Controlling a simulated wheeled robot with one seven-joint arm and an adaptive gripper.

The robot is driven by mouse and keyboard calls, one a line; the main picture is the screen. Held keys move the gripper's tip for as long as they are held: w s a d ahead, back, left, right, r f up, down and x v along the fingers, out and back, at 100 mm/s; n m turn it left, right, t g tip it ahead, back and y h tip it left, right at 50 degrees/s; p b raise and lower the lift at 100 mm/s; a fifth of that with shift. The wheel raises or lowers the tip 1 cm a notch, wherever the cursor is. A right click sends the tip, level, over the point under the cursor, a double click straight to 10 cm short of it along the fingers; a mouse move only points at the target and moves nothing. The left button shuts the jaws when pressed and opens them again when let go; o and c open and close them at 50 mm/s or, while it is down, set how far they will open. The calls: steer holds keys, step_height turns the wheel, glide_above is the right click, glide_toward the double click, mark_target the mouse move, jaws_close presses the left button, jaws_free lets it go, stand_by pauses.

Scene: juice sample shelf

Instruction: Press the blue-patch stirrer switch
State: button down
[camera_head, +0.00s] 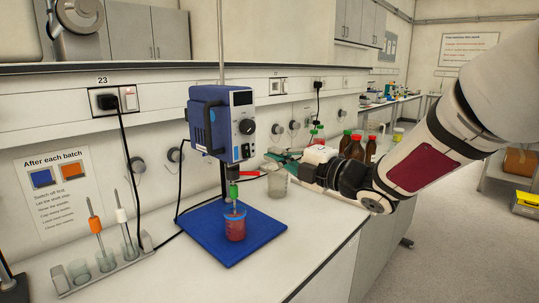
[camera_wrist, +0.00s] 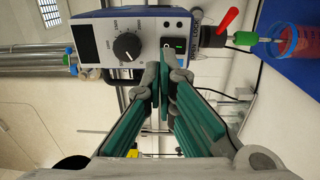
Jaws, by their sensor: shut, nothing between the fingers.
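The blue stirrer (camera_head: 222,125) stands over a blue base plate (camera_head: 228,238), with a lighter blue patch on its left side. Its front panel (camera_wrist: 108,22) fills the upper part of the wrist view, with a dark display, a black knob (camera_wrist: 127,46) and a black rocker switch (camera_wrist: 179,43) with a green mark. My gripper (camera_head: 272,156) is shut and empty, to the right of the stirrer body in the head view. In the wrist view my gripper's fingertips (camera_wrist: 158,72) are just below the switch; whether they touch the panel I cannot tell.
A red-handled lever (camera_wrist: 228,20) and green chuck (camera_wrist: 245,38) sit beside the panel. A beaker of red liquid (camera_head: 235,226) stands on the plate. A glass beaker (camera_head: 277,186) is below my gripper; brown bottles (camera_head: 356,150) are behind my arm.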

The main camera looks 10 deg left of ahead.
steer(key=v, duration=0.6)
steer(key=shift+r, duration=0.4)
steer(key=s+d+m+t+h, duration=0.1)
steer(key=s+d+m+h, duration=0.3)
steer(key=d+m+h, duration=0.4)
steer(key=s+d+m+t+h, duration=0.1)
steer(key=s+d+m+h, duration=0.2)
steer(key=d+m+h, duration=0.5)
steer(key=s+d+f+m+g, duration=0.1)
steer(key=s+f+m+g, duration=0.2)
steer(key=s, duration=0.5)
steer(key=s+f+m+g+y+p, duration=0.1)
steer(key=s+f+m+g, duration=0.1)
steer(key=s+m, duration=0.3)
steer(key=s+d+f+m+g, duration=0.1)
steer(key=s+f+m+g, duration=0.2)
steer(key=s, duration=1)
steer(key=shift+s+d+f+m+g+y+p, duration=0.3)
steer(key=shift+d+f+m+g, duration=0.15)
steer(key=shift+m, duration=0.25)
